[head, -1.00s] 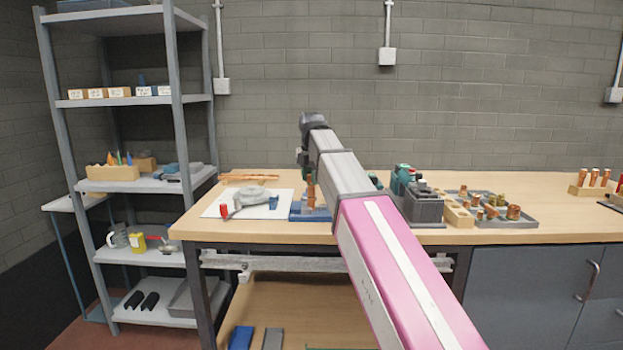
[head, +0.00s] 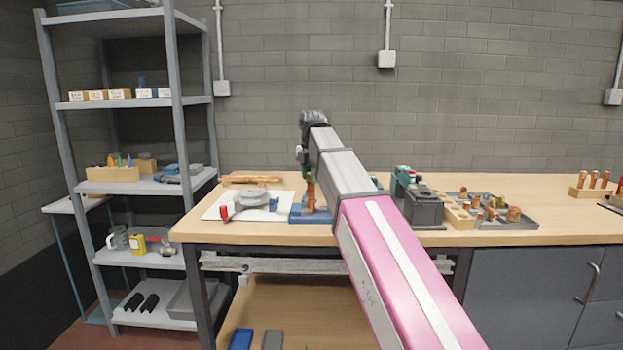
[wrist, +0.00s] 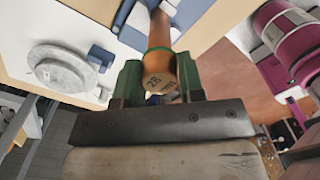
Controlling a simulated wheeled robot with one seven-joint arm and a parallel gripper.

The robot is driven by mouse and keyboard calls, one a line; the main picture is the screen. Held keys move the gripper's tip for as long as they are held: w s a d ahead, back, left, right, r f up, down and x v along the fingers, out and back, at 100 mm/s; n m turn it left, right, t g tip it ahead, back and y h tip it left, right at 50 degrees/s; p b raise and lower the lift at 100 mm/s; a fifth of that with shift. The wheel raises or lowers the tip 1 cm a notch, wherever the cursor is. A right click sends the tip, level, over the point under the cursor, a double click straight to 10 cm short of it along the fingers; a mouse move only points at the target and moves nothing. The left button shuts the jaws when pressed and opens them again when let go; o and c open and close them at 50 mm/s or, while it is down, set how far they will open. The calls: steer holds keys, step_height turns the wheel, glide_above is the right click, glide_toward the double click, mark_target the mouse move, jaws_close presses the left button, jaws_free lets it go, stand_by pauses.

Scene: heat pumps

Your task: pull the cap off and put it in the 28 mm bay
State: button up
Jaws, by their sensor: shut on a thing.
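The copper-coloured cap (wrist: 157,72), with "28" on its end face, is between the green jaws of my gripper (wrist: 160,84) in the wrist view. The jaws are shut on it. The cap is in line with a copper pipe (wrist: 159,30), which runs to a blue-and-grey holder; I cannot tell whether cap and pipe are still joined. In the head view the pipe (head: 311,192) stands upright in the blue holder (head: 305,216), and my arm hides most of the gripper. No bay marked 28 mm can be read.
A white sheet with a grey round thing (head: 250,198) lies left of the holder. Right of my arm are a dark grey machine (head: 424,207), a wooden block with holes (head: 457,214) and a grey tray (head: 520,224) of copper fittings. A shelf rack (head: 178,100) stands left.

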steer(key=shift+r, duration=1.65)
